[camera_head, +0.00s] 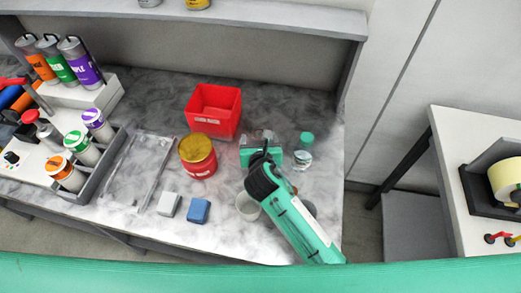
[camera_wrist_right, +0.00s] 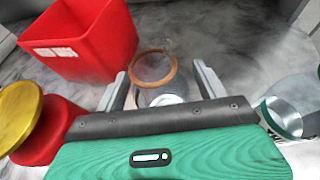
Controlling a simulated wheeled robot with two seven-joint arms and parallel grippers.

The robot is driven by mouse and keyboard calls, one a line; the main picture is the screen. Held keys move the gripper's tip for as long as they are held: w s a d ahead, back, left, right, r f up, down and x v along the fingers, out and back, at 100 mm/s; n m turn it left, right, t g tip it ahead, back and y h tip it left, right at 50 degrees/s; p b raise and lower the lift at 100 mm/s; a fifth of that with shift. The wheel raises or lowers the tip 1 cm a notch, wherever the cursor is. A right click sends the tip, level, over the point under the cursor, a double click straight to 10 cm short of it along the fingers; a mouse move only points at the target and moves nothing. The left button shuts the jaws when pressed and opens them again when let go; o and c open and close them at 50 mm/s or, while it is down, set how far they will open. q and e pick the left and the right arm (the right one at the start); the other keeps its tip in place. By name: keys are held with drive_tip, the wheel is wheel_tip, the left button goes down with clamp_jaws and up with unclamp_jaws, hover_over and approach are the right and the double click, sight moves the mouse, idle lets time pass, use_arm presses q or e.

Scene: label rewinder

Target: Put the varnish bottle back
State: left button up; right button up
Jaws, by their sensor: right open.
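No label reading varnish is legible, so I cannot tell for sure which container is the varnish bottle. A clear bottle with a green cap (camera_head: 303,150) stands upright on the bench, right of my right gripper (camera_head: 262,136). In the right wrist view, my right gripper (camera_wrist_right: 162,88) is open. A glass jar with a brown rim (camera_wrist_right: 153,68) appears between its fingers, with a visible gap on each side; whether the fingers are level with it is unclear. In the head view my gripper mostly hides this jar. My left gripper is not in view.
A red bin (camera_head: 213,108) stands behind left, and a red tin with a gold lid (camera_head: 198,157) to the left. A rack of labelled bottles (camera_head: 84,148) fills the left.

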drive_tip(key=b+v, duration=0.1)
drive_tip(key=v, duration=1)
drive_tip(key=shift+s, duration=0.1)
